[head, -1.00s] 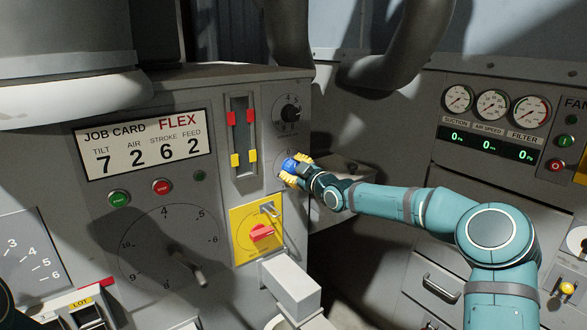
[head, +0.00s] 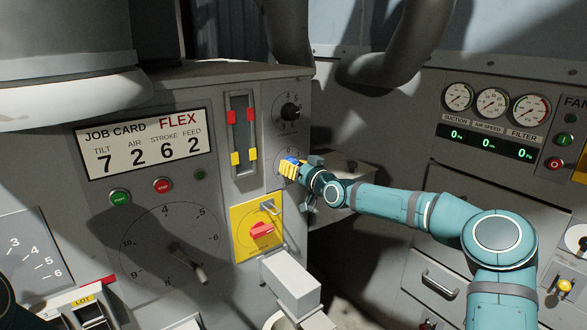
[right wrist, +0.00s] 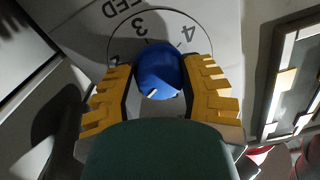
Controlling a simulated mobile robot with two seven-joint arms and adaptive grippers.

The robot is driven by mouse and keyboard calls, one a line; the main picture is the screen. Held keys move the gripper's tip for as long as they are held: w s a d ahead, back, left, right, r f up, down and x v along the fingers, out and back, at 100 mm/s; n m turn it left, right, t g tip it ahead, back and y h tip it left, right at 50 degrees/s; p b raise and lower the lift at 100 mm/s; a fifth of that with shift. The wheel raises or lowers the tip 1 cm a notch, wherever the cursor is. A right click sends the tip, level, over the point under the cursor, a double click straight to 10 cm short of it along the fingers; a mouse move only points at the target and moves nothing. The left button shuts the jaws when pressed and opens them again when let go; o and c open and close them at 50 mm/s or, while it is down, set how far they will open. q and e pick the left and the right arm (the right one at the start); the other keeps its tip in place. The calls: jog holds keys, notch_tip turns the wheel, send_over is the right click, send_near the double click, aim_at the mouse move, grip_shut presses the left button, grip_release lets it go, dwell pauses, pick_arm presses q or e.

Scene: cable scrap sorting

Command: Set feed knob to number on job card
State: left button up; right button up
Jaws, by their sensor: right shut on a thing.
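The job card (head: 145,143) reads FLEX, with tilt 7, air 2, stroke 6 and feed 2. My right gripper (head: 291,168) is at the small dial on the right edge of the panel. Its yellow fingers are shut on the blue feed knob (head: 290,160), one on each side, as the right wrist view of the knob (right wrist: 160,70) shows. A white mark shows on the knob's near side. The numbers 3 and 4 and part of the word FEED show beyond the knob; another number at the left is partly hidden. My left gripper is not in view.
Above the feed dial is a black knob (head: 290,112). Left of it are two sliders (head: 242,135). Below are a red switch on a yellow plate (head: 258,231) and a projecting grey block (head: 291,283). A large dial (head: 170,245) is further left.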

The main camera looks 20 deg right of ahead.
jog(key=m+b, duration=0.1)
jog(key=m, duration=0.2)
jog(key=m+b, duration=0.2)
jog(key=m, duration=0.2)
jog(key=m+b, duration=0.1)
jog(key=m, duration=0.1)
jog(key=shift+r+m, duration=0.1)
jog(key=shift+m, duration=0.3)
jog(key=shift+d+m+b, duration=0.1)
jog(key=shift+m+b, duration=0.3)
jog(key=shift+m, duration=0.7)
jog(key=o, duration=1.2)
